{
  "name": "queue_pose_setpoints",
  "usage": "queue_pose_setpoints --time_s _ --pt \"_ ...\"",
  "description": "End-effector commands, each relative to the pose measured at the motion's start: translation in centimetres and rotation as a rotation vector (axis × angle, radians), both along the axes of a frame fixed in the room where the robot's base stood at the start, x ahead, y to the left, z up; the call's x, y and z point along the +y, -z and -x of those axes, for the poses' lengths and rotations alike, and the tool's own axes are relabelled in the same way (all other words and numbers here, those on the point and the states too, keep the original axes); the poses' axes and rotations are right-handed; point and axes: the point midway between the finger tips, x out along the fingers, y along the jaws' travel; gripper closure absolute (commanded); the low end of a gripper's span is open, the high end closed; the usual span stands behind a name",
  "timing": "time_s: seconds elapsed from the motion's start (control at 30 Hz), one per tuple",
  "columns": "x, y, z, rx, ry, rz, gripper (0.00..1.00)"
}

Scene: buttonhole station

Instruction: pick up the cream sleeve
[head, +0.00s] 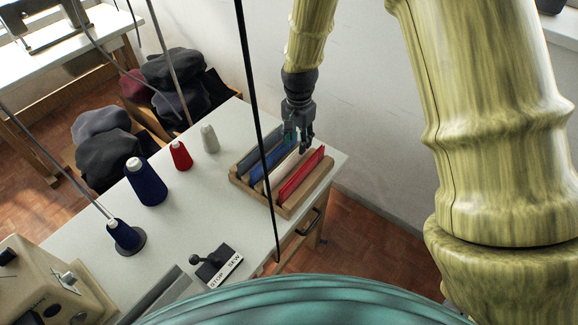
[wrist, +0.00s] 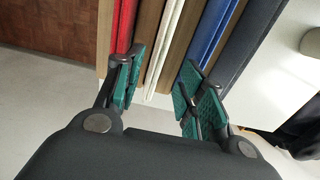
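The cream sleeve (head: 285,171) stands on edge in a wooden rack (head: 289,211), between a blue sleeve (head: 258,165) and a red sleeve (head: 302,175). In the wrist view the cream sleeve (wrist: 168,40) shows as a pale double strip running up between my fingertips. My gripper (head: 300,142) points down at the far end of the rack. In the wrist view my gripper (wrist: 160,75) is open, its green pads apart on either side of the cream sleeve's line. No contact shows, and the height of the pads over the sleeve is hard to judge.
The red sleeve (wrist: 124,25) and blue sleeve (wrist: 212,28) flank the cream one closely, with wooden dividers between. A dark strip (wrist: 252,45) lies beyond the blue. Thread cones (head: 146,184) and a STOP/SEW lever box (head: 217,264) stand on the white table. A black cable (head: 258,120) hangs before the rack.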

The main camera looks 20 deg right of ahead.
Motion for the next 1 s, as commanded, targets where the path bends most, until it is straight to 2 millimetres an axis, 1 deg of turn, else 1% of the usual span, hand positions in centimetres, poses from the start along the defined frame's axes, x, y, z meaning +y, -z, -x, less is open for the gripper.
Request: queue_pose_setpoints --time_s 0.17,0.4,0.5,0.63,0.87,0.93,1.0 --pt "-0.1 1.2 0.3 0.003 0.002 0.0 0.61" --pt "-0.2 3.8 0.6 0.003 0.003 0.0 0.61" --pt "-0.2 4.6 0.5 0.001 0.003 0.0 0.61" --pt "-0.2 5.1 0.5 0.001 0.004 -0.001 0.61" --pt "-0.2 5.2 0.5 0.0 0.004 0.0 0.61" --pt "-0.2 5.2 0.5 0.0 0.004 0.0 0.7" --pt "-0.2 5.2 0.5 0.0 0.004 0.0 0.83"
